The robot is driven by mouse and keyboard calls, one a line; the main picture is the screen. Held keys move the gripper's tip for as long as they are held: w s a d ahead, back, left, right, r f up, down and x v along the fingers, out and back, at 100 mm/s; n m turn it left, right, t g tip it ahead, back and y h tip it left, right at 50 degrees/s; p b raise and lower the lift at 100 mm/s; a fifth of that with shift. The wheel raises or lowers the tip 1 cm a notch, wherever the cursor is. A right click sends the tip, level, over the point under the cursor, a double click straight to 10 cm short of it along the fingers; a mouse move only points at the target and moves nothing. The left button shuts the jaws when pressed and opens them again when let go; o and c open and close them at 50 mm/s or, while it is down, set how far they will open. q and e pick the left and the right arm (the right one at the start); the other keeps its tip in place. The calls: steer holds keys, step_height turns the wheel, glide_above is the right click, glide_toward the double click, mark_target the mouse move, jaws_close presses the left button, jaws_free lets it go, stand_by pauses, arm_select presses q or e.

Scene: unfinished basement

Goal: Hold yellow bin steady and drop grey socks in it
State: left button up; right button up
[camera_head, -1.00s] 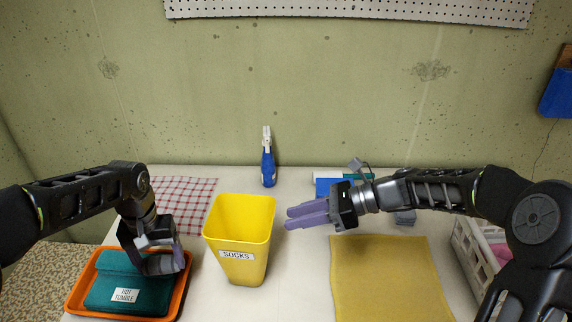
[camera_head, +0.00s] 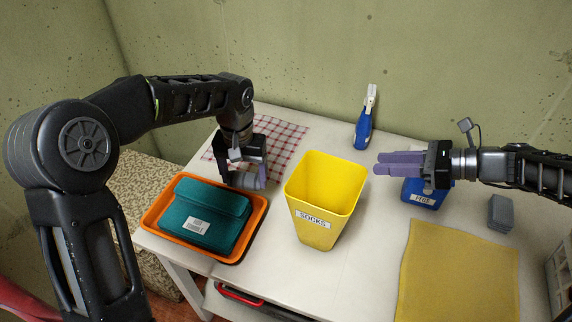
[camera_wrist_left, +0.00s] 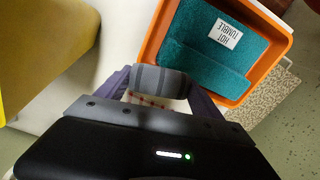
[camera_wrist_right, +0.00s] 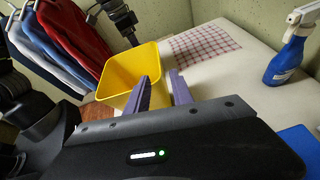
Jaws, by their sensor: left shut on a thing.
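The yellow bin (camera_head: 325,190), labelled SOCKS, stands upright and open on the table. Its inside looks empty from what shows. My left gripper (camera_head: 245,180) is shut on the rolled grey socks, left of the bin, near the back right corner of the orange tray. The grey socks (camera_wrist_left: 158,80) show between its fingers in the left wrist view. My right gripper (camera_head: 385,165) is just right of the bin, with its fingers pointing at the rim and a gap between them in the right wrist view (camera_wrist_right: 162,88). It holds nothing and looks apart from the bin.
An orange tray (camera_head: 150,222) holds a teal folded cloth (camera_head: 205,212). A checked cloth (camera_head: 275,135) lies behind. A blue spray bottle (camera_head: 364,125) stands at the back. A blue container (camera_head: 425,197), grey block-like item (camera_head: 500,213) and yellow cloth (camera_head: 460,270) are at the right.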

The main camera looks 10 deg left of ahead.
mark_target(337, 165)
arm_select(q)
steer(key=shift+w+d+r, duration=0.15)
steer(key=shift+w, duration=0.25)
steer(key=w+d+r+m+t, duration=0.2)
steer(key=w+d+r, duration=0.3)
steer(key=r, duration=0.2)
steer(key=s+d+r+m+h, duration=0.1)
steer(key=s+d+r+m, duration=0.3)
steer(key=r, duration=0.5)
steer(key=s+d+r+m+h, duration=0.2)
steer(key=s+d+r+m, duration=0.3)
steer(key=d+r, duration=0.4)
steer(key=shift+s+d+r, duration=0.15)
steer(key=shift+s+r, duration=0.05)
steer(key=shift+s, duration=0.55)
arm_select(e)
steer(key=x, duration=1.2)
